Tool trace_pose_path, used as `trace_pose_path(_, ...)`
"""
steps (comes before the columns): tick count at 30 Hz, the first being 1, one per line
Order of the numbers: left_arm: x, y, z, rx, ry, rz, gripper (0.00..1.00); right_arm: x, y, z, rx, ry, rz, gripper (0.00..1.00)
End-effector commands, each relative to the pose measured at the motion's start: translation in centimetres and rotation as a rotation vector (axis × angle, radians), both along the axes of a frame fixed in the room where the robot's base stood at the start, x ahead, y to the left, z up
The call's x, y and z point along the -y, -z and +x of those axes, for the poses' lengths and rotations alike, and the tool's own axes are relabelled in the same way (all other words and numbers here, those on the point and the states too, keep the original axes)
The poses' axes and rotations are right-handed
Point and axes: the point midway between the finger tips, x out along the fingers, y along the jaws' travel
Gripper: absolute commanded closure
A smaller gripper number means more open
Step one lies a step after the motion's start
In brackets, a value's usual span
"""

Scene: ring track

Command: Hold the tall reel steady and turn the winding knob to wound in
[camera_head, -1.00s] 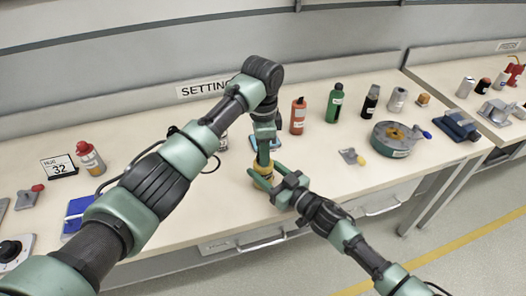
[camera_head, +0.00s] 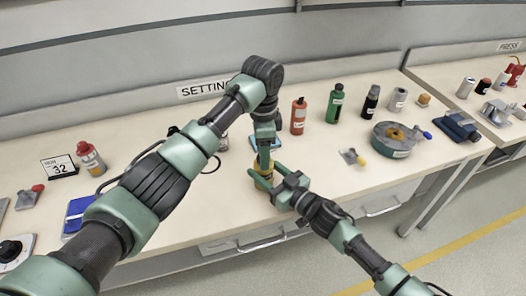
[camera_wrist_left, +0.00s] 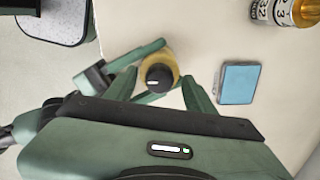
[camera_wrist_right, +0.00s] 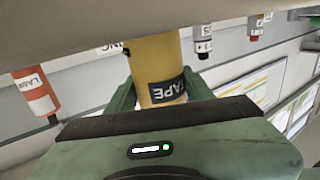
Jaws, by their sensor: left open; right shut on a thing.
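The tall reel is a yellow upright cylinder with a dark TAPE label (camera_wrist_right: 160,65), near the table's front edge. In the head view it is mostly hidden by my grippers. Its winding knob (camera_wrist_left: 159,76) is black and round with a white mark, on the reel's top; the mark points left in the left wrist view. My right gripper (camera_head: 264,182) is shut on the reel's body from the front right. My left gripper (camera_wrist_left: 160,82) comes down from above, open, with one finger on each side of the knob. Whether either finger touches it I cannot tell.
A blue-topped block (camera_wrist_left: 239,83) stands beside the reel. Behind are an orange bottle (camera_head: 298,115), a green bottle (camera_head: 335,103) and a dark bottle (camera_head: 370,102). A round grey reel (camera_head: 392,144) sits to the right. The front edge beside my right arm is clear.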

Motion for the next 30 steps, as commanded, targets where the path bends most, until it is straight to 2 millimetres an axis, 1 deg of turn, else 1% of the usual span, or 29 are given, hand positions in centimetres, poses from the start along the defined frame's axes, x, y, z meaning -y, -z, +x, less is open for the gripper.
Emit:
trace_pose_path(2, 0.0, -0.4, 0.0, 0.001, 0.0, -0.001, 0.46, 0.1, 0.2, 0.0, -0.002, 0.001, -0.002, 0.97)
trace_pose_path(5, 0.1, -1.7, 0.1, 0.003, 0.0, -0.002, 0.46, 0.1, 0.2, 0.0, -0.002, 0.001, -0.002, 0.97)
trace_pose_path(8, 0.1, -3.6, 0.1, 0.003, 0.0, -0.002, 0.46, 0.1, 0.2, 0.0, -0.002, 0.001, -0.002, 0.97)
trace_pose_path(12, 0.1, -6.8, 0.1, 0.003, 0.0, -0.003, 0.46, 0.0, 0.2, 0.0, -0.002, 0.001, -0.002, 0.97)
trace_pose_path(18, -0.1, -10.3, 0.1, 0.004, 0.0, -0.001, 0.46, 0.0, 0.2, 0.0, -0.002, 0.001, -0.002, 0.97)
trace_pose_path(21, -0.1, -11.4, 0.1, 0.003, 0.0, 0.001, 0.46, 0.0, 0.2, 0.0, -0.002, 0.001, -0.002, 0.97)
trace_pose_path(24, -0.1, -11.9, 0.1, 0.002, 0.0, 0.001, 0.46, 0.0, 0.2, 0.0, -0.002, 0.001, -0.002, 0.97)
trace_pose_path(30, -0.1, -12.0, 0.0, 0.0, 0.0, 0.0, 0.46, 0.0, 0.1, 0.0, -0.002, 0.001, -0.002, 0.97)
